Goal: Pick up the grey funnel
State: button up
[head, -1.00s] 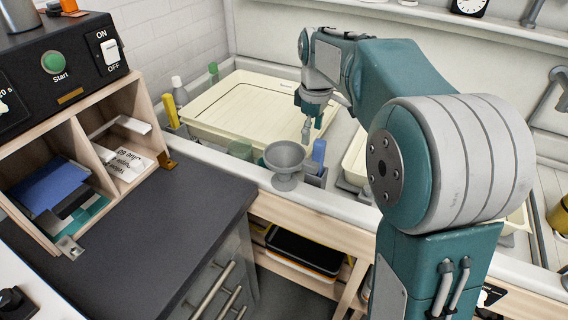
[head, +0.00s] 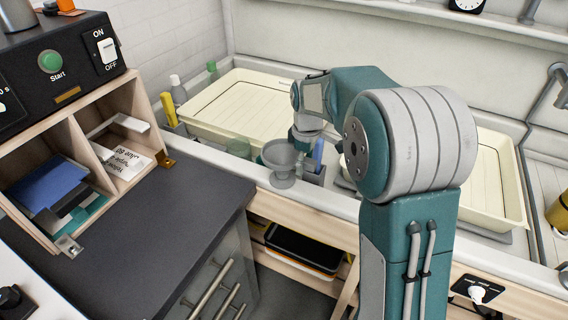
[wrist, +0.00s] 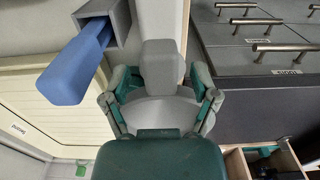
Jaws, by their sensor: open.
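The grey funnel (head: 282,160), a wide bowl on a narrow stem and round foot, stands upright on the pale sink ledge in the head view. My gripper (head: 300,148) is down at the funnel's right rear rim in that view, its fingertips mostly hidden. In the wrist view my gripper (wrist: 160,88) is open, with a teal finger on each side. Grey rounded shapes lie between and below the fingers; I cannot tell how much of this is the funnel. I cannot tell whether gripper and funnel touch.
A blue-handled item (wrist: 75,70) sits in a grey holder (wrist: 112,18) close to my gripper. A cream tray (head: 225,128) lies behind. The dark countertop (head: 150,220) at front left is clear.

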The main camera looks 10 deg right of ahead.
jog(key=shift+a+f, duration=0.1)
grip_shut()
dwell(0.3)
